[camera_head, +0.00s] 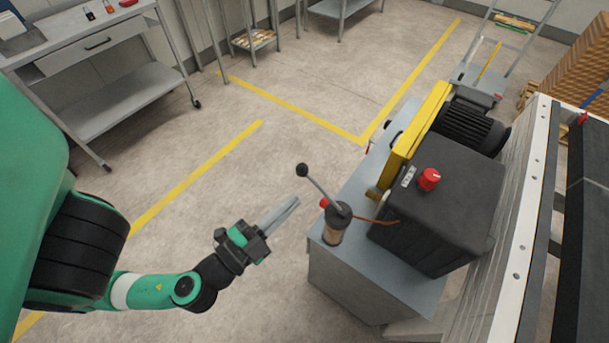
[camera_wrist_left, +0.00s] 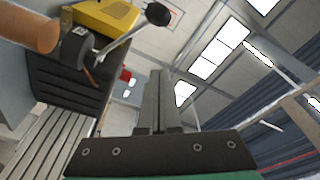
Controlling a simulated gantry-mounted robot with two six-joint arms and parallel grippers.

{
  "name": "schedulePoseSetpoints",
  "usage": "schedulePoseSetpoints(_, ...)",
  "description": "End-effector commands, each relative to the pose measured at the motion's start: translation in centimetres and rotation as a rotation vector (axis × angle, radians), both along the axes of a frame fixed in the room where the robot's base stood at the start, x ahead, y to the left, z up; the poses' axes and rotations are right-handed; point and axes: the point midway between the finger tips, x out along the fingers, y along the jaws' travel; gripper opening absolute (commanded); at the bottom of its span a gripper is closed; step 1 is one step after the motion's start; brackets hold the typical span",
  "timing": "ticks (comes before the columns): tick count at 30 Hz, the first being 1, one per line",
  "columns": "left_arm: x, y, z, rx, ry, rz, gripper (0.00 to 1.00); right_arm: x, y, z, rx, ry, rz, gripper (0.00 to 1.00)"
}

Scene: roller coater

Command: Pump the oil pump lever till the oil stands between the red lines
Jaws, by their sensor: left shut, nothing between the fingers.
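The oil pump (camera_head: 335,222) stands on the near left corner of the grey machine base. Its lever (camera_head: 319,188) rises up and to the left and ends in a black ball knob (camera_head: 302,170). In the left wrist view the lever and its black knob (camera_wrist_left: 158,13) show at the top, apart from the fingers. My left gripper (camera_head: 294,203) is shut and empty, just left of the pump and below the knob in the picture, not touching the lever. The oil level and red lines cannot be made out. My right gripper is not in view.
A black machine housing (camera_head: 440,215) with a red knob (camera_head: 429,179) stands right of the pump. A yellow guard (camera_head: 415,130) and a motor are behind it. A workbench (camera_head: 85,50) stands at the upper left. The floor left of the pump is clear.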

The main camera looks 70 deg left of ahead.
Motion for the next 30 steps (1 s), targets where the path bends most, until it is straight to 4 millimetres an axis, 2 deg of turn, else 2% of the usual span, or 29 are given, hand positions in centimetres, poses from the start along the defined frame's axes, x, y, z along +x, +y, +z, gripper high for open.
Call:
schedulePoseSetpoints(6, 1.5, 1.2, 0.4, 0.004, -0.016, 0.010, 0.00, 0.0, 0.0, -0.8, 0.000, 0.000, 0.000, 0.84)
schedulePoseSetpoints(12, 4.7, 3.0, 1.7, 0.004, -0.016, 0.007, 0.00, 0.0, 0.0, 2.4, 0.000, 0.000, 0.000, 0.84)
schedulePoseSetpoints(18, 8.2, 5.1, 1.8, 0.004, -0.016, 0.005, 0.00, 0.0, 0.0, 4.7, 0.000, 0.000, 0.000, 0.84)
schedulePoseSetpoints(19, 7.5, 5.5, 0.7, 0.005, -0.009, 0.008, 0.00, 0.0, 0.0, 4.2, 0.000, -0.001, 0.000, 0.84)
schedulePoseSetpoints(21, 6.7, 6.0, 0.0, 0.003, -0.009, 0.007, 0.00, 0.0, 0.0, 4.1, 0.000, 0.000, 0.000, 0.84)
schedulePoseSetpoints(30, 5.5, 6.9, -1.0, 0.004, -0.013, 0.000, 0.00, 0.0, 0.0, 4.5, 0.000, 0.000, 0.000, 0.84)
